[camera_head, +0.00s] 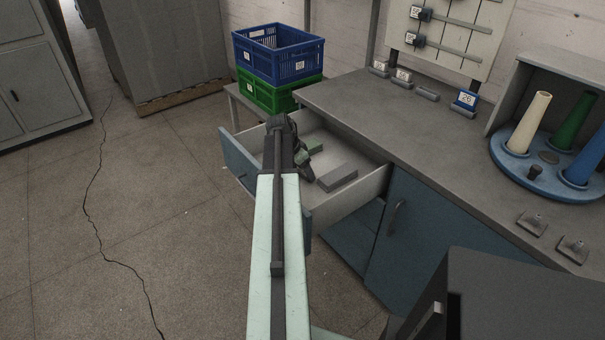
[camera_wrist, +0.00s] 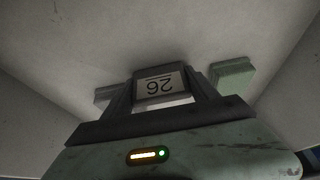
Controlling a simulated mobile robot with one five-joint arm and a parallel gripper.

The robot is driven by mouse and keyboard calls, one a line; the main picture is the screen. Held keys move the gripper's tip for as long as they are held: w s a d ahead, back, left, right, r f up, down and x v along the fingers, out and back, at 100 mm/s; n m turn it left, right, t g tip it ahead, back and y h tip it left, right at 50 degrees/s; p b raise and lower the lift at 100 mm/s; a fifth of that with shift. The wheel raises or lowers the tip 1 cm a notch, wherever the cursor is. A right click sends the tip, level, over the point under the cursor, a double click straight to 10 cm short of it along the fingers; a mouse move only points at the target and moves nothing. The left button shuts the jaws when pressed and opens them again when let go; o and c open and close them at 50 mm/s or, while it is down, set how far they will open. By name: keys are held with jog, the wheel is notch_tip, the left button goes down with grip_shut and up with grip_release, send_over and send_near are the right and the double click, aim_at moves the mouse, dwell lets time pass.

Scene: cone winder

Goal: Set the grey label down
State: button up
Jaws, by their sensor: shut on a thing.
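In the head view my gripper (camera_head: 306,168) reaches into the open drawer (camera_head: 352,205), and my arm hides much of the drawer's left part. The label cannot be made out there. I cannot tell whether the label touches the drawer floor.
A grey block (camera_head: 337,178) and a green block (camera_head: 314,147) lie in the drawer; the green block (camera_wrist: 233,75) also shows in the wrist view. The worktop (camera_head: 415,120) bears a blue label holder (camera_head: 465,103) and a blue tray with cones (camera_head: 535,170). Stacked crates (camera_head: 278,55) stand behind.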

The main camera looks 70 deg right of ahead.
jog(key=shift+f, duration=0.15)
jog(key=o, duration=1.2)
jog(key=shift+r, duration=0.3)
jog(key=p+v, duration=1.1)
jog(key=shift+w+a+r, duration=0.15)
jog(key=shift+a+r, duration=0.1)
jog(key=shift+r, duration=0.1)
